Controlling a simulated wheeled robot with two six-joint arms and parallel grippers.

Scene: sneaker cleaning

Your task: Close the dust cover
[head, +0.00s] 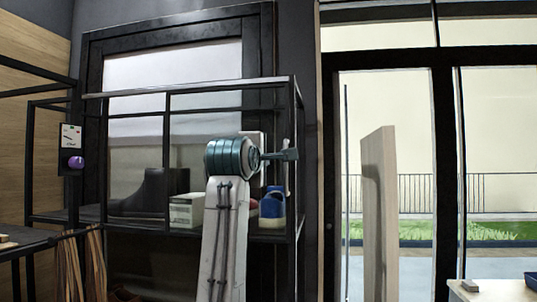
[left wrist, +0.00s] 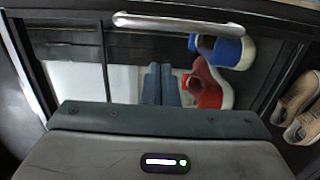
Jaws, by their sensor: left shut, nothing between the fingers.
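The dust cover appears to be a clear, dark-framed front panel (head: 140,140) on the black shelf unit. Its silver handle (left wrist: 178,23) runs across the top of the left wrist view. I cannot tell whether the cover is fully closed. My left gripper (head: 292,155) is in front of the unit's right side, shut and empty. Its two fingers (left wrist: 161,85) show side by side in the left wrist view, short of the handle in the picture. Contact with the cover cannot be told. My right gripper is not in view.
On the shelf are a dark boot (head: 148,192), a white box (head: 186,210), a blue sneaker (head: 272,205) and a red shoe (left wrist: 207,88). Brown shoes (left wrist: 297,100) sit lower. A wooden panel (head: 379,210) stands at right, and a white table (head: 495,291) at lower right.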

